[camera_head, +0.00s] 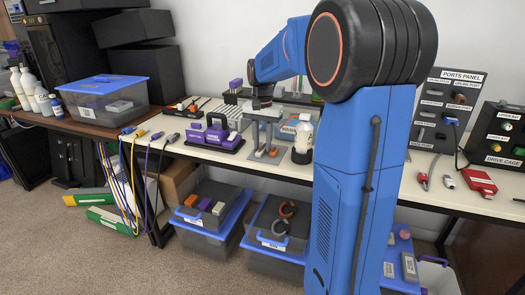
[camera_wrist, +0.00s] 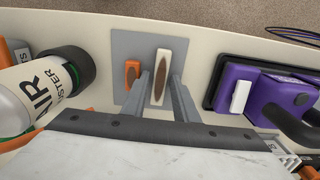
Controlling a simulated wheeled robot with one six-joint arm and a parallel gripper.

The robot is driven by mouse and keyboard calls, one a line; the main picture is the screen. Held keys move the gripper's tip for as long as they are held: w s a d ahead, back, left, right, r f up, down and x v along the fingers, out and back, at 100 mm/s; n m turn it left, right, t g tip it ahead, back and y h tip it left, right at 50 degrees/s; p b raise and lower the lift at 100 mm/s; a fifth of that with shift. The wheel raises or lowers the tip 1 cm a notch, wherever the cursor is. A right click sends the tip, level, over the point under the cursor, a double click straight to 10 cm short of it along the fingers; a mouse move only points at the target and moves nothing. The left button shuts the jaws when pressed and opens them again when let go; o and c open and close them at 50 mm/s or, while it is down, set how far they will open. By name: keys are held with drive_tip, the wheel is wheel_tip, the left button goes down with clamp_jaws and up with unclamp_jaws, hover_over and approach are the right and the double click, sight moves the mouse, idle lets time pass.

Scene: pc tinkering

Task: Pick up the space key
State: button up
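I cannot make out a space key for certain in either view. I see no contact, and nothing is clearly held.
A purple caddy (camera_head: 218,133) stands left of my gripper; it is at right in the wrist view (camera_wrist: 232,92). An air duster can (camera_head: 302,145) stands close by on the other side. Cables (camera_head: 150,135) hang at the bench's front edge. A ports panel (camera_head: 445,105) stands at right.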

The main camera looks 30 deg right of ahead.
sight(262, 148)
drive_tip(key=shift+c, duration=0.4)
clamp_jaws()
drive_tip(key=shift+r, duration=0.1)
wheel_tip(262, 148, up, 10)
